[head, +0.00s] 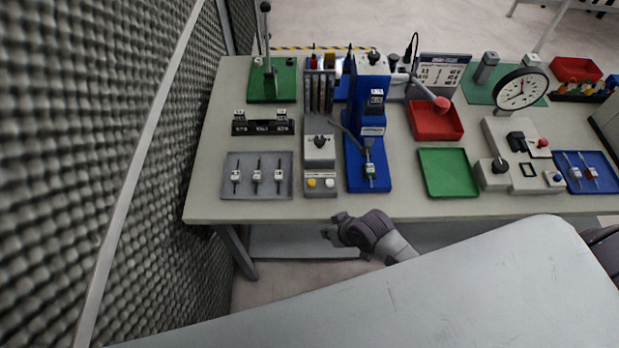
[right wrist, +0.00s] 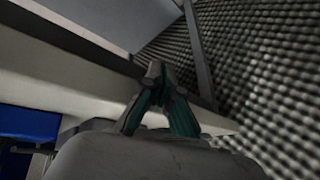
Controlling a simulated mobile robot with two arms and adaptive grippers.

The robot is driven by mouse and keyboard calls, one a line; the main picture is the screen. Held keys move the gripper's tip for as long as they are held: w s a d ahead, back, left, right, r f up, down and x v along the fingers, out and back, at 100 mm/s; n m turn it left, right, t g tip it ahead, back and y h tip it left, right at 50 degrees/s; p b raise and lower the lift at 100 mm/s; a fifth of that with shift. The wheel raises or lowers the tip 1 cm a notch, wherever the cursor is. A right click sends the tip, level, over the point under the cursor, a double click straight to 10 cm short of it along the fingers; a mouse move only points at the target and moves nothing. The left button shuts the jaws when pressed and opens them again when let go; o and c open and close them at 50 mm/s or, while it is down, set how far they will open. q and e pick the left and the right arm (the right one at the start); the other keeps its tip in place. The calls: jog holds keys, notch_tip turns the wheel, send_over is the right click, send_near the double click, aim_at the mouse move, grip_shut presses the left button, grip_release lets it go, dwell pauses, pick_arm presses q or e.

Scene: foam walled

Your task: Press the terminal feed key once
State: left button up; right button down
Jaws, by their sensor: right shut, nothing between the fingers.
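The workbench (head: 400,206) carries several devices. A narrow grey unit (head: 320,168) stands left of centre, with a black knob and a front panel that has a yellow button (head: 311,183) and a whitish button (head: 329,183). Key labels are too small to read, so I cannot tell which one is the feed key. A blue press (head: 371,130) stands just right of it. My right gripper (head: 329,231) is just off the bench's front edge, below the grey unit and touching no button. Its fingers (right wrist: 156,70) meet at the tips, empty. My left gripper is not in view.
A grey tray (head: 273,191) with three small tools lies left. A green tray (head: 448,172), a red bin (head: 436,124), a dial gauge (head: 522,90) and a grey fixture (head: 520,181) stand right. A textured foam wall (head: 90,120) closes the left side.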

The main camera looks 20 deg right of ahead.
notch_tip(320, 180, up, 6)
jog(key=a+p, duration=0.1)
jog(key=a, duration=0.1)
notch_tip(320, 180, up, 14)
jog(key=f+m+t+y+p, duration=0.1)
jog(key=m+y+p, duration=0.1)
jog(key=y+p, duration=0.15)
send_over(314, 182)
jog(key=shift+r+y+b, duration=0.25)
jog(key=shift+y+b, duration=0.1)
jog(key=shift+b, duration=0.1)
jog(key=shift+f+n, duration=0.1)
jog(key=shift+n, duration=0.2)
notch_tip(314, 182, down, 7)
jog(key=b, duration=0.7)
jog(key=shift+f, duration=0.2)
jog(key=shift+f+b, duration=0.55)
jog(key=shift+f, duration=0.05)
jog(key=shift+f, duration=0.1)
jog(key=shift+f, duration=0.3)
